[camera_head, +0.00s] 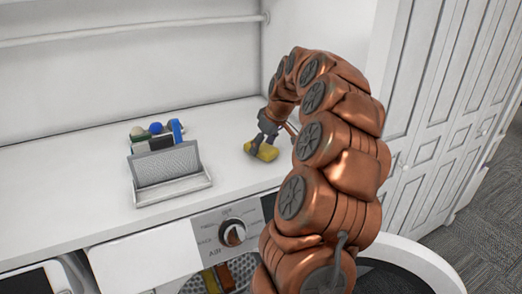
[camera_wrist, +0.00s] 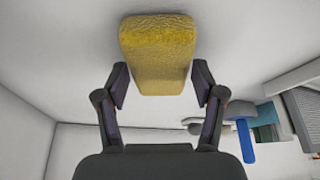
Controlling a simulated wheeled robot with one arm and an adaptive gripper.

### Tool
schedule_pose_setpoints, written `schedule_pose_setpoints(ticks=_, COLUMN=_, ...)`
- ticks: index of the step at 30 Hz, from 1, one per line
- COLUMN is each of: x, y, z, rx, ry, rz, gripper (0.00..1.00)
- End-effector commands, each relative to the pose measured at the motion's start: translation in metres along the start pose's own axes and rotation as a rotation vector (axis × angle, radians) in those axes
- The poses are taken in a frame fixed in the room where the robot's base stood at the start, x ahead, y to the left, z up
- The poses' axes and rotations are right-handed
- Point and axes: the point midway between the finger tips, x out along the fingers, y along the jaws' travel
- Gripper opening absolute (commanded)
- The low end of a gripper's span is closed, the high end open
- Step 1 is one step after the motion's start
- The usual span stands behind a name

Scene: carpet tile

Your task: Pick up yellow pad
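The yellow pad (camera_head: 266,152) lies on the white counter (camera_head: 225,150) to the right of a grey holder. In the wrist view the yellow pad (camera_wrist: 158,52) is at the top centre, with its lower part between my fingertips. My gripper (camera_head: 262,140) is over the pad, and part of the pad is hidden behind a finger. In the wrist view my gripper (camera_wrist: 160,85) is open, with a gap between each finger and the pad's sides.
The grey holder (camera_head: 168,165) stands on the counter to the left, with a blue-handled item (camera_head: 177,131) and other small things behind it. A washer panel with a dial (camera_head: 232,232) is below the counter's front edge. White wall panels close the back and right.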

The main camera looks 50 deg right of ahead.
Motion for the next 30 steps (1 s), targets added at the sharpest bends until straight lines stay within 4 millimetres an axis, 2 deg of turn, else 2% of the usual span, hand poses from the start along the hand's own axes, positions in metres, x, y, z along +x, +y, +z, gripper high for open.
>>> schedule_pose_setpoints(ticks=1, x=0.0, y=0.0, z=0.0, rx=0.0, ry=0.0, rz=0.0, gripper=0.59)
schedule_pose_setpoints(ticks=10, x=0.0, y=0.0, z=0.0, rx=0.0, ry=0.0, rz=0.0, gripper=0.28)
schedule_pose_setpoints(ticks=20, x=-0.005, y=0.0, z=-0.002, rx=0.0, ry=0.0, rz=0.001, gripper=0.27)
schedule_pose_setpoints(ticks=30, x=-0.043, y=0.001, z=-0.019, rx=0.0, ry=0.004, rz=0.004, gripper=0.27)
